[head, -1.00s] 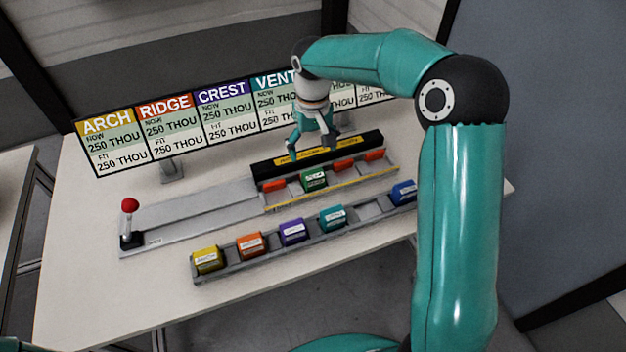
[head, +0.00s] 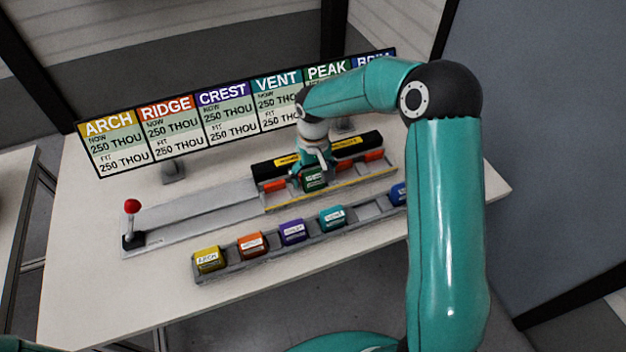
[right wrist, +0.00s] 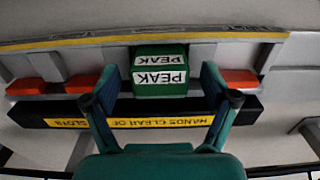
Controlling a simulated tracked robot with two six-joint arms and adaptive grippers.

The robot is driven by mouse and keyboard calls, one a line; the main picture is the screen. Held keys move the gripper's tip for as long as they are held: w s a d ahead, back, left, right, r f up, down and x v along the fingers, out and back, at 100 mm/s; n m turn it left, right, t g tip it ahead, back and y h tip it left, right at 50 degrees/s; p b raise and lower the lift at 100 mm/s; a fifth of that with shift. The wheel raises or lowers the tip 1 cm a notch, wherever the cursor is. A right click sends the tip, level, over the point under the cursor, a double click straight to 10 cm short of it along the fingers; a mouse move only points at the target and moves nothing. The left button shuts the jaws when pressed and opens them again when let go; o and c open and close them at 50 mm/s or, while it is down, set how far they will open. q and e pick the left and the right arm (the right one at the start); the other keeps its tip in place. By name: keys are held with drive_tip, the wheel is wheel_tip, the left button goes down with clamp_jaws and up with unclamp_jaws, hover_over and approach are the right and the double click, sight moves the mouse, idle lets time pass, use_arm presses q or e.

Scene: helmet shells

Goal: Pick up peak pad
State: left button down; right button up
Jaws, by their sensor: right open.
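The peak pad is a green block (head: 315,179) with white PEAK labels, sitting in the back fixture between orange pieces. It also shows in the right wrist view (right wrist: 160,72), upside down, between my fingers. My right gripper (head: 312,172) is lowered at the pad, its fingers open on either side of it; in the right wrist view its fingertips (right wrist: 159,84) stand left and right of the pad with small gaps. My left gripper is not in view.
A front rack (head: 262,258) holds yellow, orange, purple, teal and blue pads, with an empty slot (head: 368,208). A black bar (head: 262,170) with a yellow warning label runs behind the fixture. A red-knobbed lever (head: 132,208) stands left. A sign board (head: 180,130) stands behind.

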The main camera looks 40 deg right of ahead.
drive_tip(key=c, duration=1.2)
drive_tip(key=shift+c, duration=0.2)
drive_tip(key=shift+r, duration=0.15)
